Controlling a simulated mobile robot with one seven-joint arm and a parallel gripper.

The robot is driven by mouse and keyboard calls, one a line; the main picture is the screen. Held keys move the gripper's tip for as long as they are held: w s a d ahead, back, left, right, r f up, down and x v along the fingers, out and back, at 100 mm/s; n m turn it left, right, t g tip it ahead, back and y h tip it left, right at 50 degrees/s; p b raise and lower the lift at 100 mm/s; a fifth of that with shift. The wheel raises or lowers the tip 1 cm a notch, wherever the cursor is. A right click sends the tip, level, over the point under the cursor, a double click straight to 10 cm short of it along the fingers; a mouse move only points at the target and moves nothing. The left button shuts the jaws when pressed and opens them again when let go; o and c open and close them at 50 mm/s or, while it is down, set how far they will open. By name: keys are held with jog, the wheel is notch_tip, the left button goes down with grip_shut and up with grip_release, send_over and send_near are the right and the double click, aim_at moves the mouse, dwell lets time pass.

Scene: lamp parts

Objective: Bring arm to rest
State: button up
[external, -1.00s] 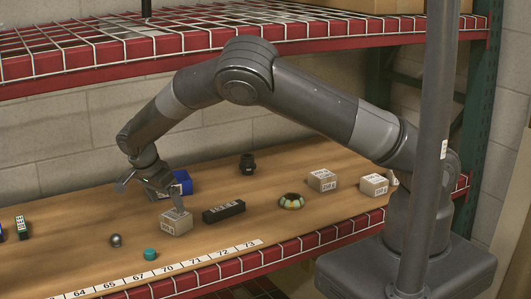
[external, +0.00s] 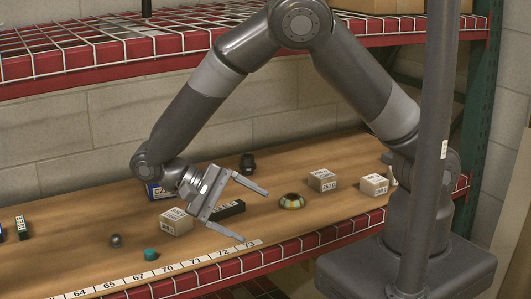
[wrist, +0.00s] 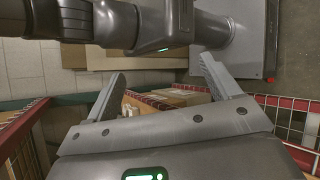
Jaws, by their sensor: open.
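My gripper (external: 252,212) is open and empty in the external view. It hangs over the front part of the wooden shelf board, its fingers pointing right toward the shelf's front edge.
A striped round object (external: 291,201), two small boxes (external: 322,180) (external: 374,185), a black round part (external: 247,163) and a teal cylinder (external: 151,255) are on the shelf. The upper wire shelf (external: 100,45) is overhead.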

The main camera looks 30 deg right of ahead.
jog(key=w+d+r+m+t+y, duration=0.1)
jog(key=w+d+r+t+y, duration=0.4)
jog(key=d, duration=0.3)
jog(key=w+d+r+t+y, duration=0.25)
jog(key=d+r+y, duration=0.25)
jog(key=d+r, duration=0.3)
jog(key=d+r+n+t, duration=0.1)
jog(key=d+r+t, duration=0.1)
jog(key=d, duration=0.7)
jog(key=d+r+t, duration=0.3)
jog(key=d+r, duration=0.1)
jog(key=d, duration=0.5)
jog(key=shift+w+r+n, duration=0.15)
jog(key=shift+r+n, duration=0.15)
jog(key=shift+n, duration=0.1)
